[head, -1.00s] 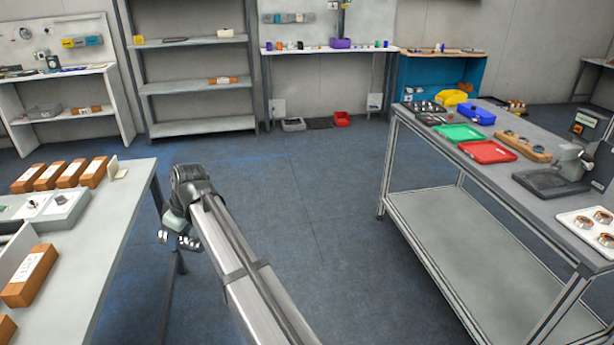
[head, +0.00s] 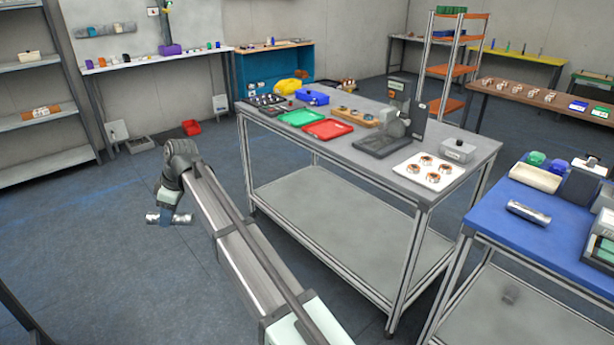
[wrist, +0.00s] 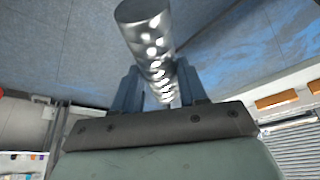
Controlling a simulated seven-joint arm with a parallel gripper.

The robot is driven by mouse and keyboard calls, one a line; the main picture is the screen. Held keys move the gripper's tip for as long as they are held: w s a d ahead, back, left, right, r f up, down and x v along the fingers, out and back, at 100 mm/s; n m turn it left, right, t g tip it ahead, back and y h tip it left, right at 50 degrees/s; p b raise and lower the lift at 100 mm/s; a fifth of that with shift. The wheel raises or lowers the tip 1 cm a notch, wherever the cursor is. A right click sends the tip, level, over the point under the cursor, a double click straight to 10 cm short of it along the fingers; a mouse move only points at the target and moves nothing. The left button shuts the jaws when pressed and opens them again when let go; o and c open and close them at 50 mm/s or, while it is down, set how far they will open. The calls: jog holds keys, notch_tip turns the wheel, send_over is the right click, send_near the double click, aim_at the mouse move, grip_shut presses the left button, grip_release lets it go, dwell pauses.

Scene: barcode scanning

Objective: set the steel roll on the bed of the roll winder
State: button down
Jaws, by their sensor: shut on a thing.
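The steel roll (wrist: 146,32) is a shiny metal cylinder. My gripper (wrist: 158,84) is shut on it, with a finger on either side, and the roll sticks out past the fingers in the wrist view. In the head view the roll (head: 182,219) hangs below my wrist, over the floor and clear of every table. My gripper (head: 167,212) looks small there. I cannot tell for sure which machine is the roll winder; a grey machine (head: 602,245) is cut off at the right edge, on the blue table.
The blue table (head: 490,212) at right also bears a silver cylinder (head: 528,213) and a cream pad (head: 535,177). The grey table (head: 345,152) stands between, bearing trays and a black-based machine (head: 385,145). Open floor (head: 130,275) surrounds my gripper.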

jog(key=w+d+r+m, duration=0.1)
jog(key=w+d, duration=0.6)
jog(key=d, duration=0.3)
jog(key=w+d+m+t, duration=0.1)
jog(key=w+d, duration=0.5)
jog(key=d, duration=0.4)
jog(key=w+d+r+m, duration=0.1)
jog(key=w+d, duration=0.6)
jog(key=d, duration=0.4)
jog(key=w+d+r+m+t, duration=0.1)
jog(key=w+d, duration=0.1)
jog(key=d, duration=1.5)
jog(key=w+d+r+m, duration=0.1)
jog(key=w+d, duration=0.1)
jog(key=d, duration=1.6)
jog(key=s+d+r+m, duration=0.1)
jog(key=s+d, duration=0.5)
jog(key=d, duration=0.9)
jog(key=s+d+r+m+t, duration=0.1)
jog(key=s+d, duration=0.5)
jog(key=d, duration=0.9)
jog(key=s+d+r+m, duration=0.1)
jog(key=s+d, duration=0.4)
jog(key=d, duration=1)
jog(key=s+d+m+h, duration=0.1)
jog(key=s+d+m, duration=0.1)
jog(key=s+d, duration=1.2)
jog(key=shift+t, duration=0.3)
jog(key=shift+a+f, duration=0.15)
jog(key=shift+f, duration=4.45)
